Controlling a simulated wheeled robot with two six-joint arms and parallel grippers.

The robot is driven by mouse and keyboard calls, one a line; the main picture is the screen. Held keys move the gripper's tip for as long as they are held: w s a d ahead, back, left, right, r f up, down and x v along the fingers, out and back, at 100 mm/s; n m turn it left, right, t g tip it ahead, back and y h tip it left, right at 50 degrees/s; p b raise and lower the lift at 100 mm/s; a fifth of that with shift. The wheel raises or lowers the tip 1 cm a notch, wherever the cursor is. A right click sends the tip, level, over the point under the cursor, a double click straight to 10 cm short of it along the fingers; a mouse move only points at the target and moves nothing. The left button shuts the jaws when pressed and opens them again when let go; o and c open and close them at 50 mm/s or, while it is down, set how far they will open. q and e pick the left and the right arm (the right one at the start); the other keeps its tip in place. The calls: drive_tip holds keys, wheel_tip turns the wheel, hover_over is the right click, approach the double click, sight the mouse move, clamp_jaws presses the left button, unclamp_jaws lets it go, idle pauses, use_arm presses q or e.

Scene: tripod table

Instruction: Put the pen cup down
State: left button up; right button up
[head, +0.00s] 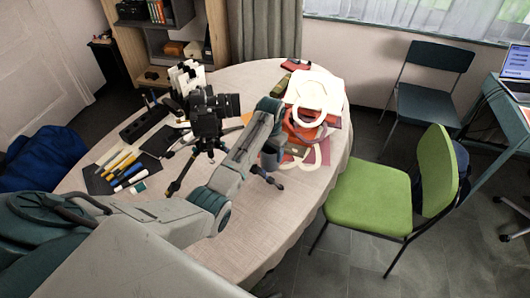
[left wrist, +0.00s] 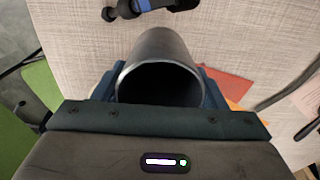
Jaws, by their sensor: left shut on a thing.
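The pen cup (head: 270,157) is a grey cylinder, partly hidden behind my left arm in the head view. In the left wrist view the cup (left wrist: 160,55) shows its round mouth toward the camera, and its inside is dark with no pens visible. My left gripper (left wrist: 158,95) is shut on the cup, with a finger on each side of it. The cup is over the pale tablecloth of the round table (head: 270,235); I cannot tell whether its base touches the cloth. My right gripper is not in view.
A camera on a small tripod (head: 205,112) stands left of the cup, one leg foot close to it. Pens lie on a dark mat (head: 105,182) at left. A white bag-like item (head: 315,88) and red pieces lie behind. The front table is clear. A green chair (head: 370,198) stands right.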

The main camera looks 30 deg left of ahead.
use_arm(q)
wheel_tip(320, 180, down, 4)
drive_tip(key=shift+a+r+p, duration=0.15)
drive_tip(key=shift+p, duration=0.2)
drive_tip(key=o, duration=1.1)
drive_tip(key=shift+f, duration=0.25)
drive_tip(key=shift+r+b, duration=1.6)
drive_tip(key=shift+r, duration=4.55)
